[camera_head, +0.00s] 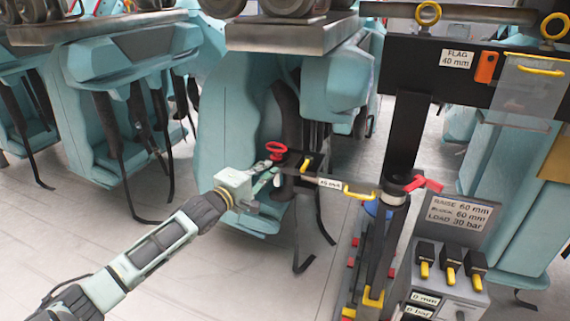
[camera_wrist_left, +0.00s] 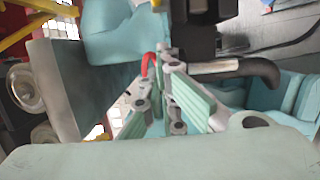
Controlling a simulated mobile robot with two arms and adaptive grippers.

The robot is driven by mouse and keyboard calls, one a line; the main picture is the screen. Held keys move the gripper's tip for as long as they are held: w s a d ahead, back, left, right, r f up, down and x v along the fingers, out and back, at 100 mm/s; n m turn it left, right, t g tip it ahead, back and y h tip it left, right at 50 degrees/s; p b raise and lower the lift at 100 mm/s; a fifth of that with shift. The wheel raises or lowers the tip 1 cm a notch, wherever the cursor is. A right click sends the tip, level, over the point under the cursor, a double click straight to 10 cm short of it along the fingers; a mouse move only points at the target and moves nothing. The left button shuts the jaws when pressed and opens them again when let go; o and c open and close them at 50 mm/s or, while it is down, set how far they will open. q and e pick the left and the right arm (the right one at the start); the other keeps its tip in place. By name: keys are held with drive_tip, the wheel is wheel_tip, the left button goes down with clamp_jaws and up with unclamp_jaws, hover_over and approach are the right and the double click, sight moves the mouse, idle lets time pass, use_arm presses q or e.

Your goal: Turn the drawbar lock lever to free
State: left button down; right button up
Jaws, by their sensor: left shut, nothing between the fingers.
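My left gripper (camera_head: 268,177) is shut and empty. It reaches in from the left to the black block (camera_head: 291,166) at the near end of the labelled bar (camera_head: 330,183). A red ring-shaped handle (camera_head: 276,150) stands just above the fingertips. A red lever (camera_head: 424,184) sits on the post's collar to the right. I cannot tell which is the drawbar lock lever. In the left wrist view the closed fingers (camera_wrist_left: 165,72) lie beside a red curved part (camera_wrist_left: 148,66); contact is unclear. My right gripper is out of view.
A dark post (camera_head: 406,125) with a cross beam stands right of the bar, with a yellow handle (camera_head: 358,193) near it. A control box (camera_head: 450,285) with yellow-tipped levers is at lower right. Pale blue coaster cars fill the back. Grey floor (camera_head: 110,255) is open at left.

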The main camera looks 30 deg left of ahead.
sight(306, 165)
use_arm(q)
drive_tip(key=w, duration=0.4)
drive_tip(key=shift+r+p, duration=0.2)
drive_tip(key=shift+p, duration=0.15)
drive_tip(key=d+p, duration=0.1)
drive_tip(key=d, duration=0.1)
drive_tip(key=shift+w+d+f, duration=0.1)
drive_tip(key=shift+w+d, duration=0.05)
drive_tip(key=shift+d, duration=0.85)
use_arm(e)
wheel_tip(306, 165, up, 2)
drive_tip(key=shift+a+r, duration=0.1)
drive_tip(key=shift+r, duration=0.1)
use_arm(q)
drive_tip(key=shift+w+f, duration=0.1)
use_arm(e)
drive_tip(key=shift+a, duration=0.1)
use_arm(q)
drive_tip(key=shift+d+n+y, duration=0.3)
drive_tip(key=shift+n+y, duration=0.2)
drive_tip(key=shift+y, duration=0.3)
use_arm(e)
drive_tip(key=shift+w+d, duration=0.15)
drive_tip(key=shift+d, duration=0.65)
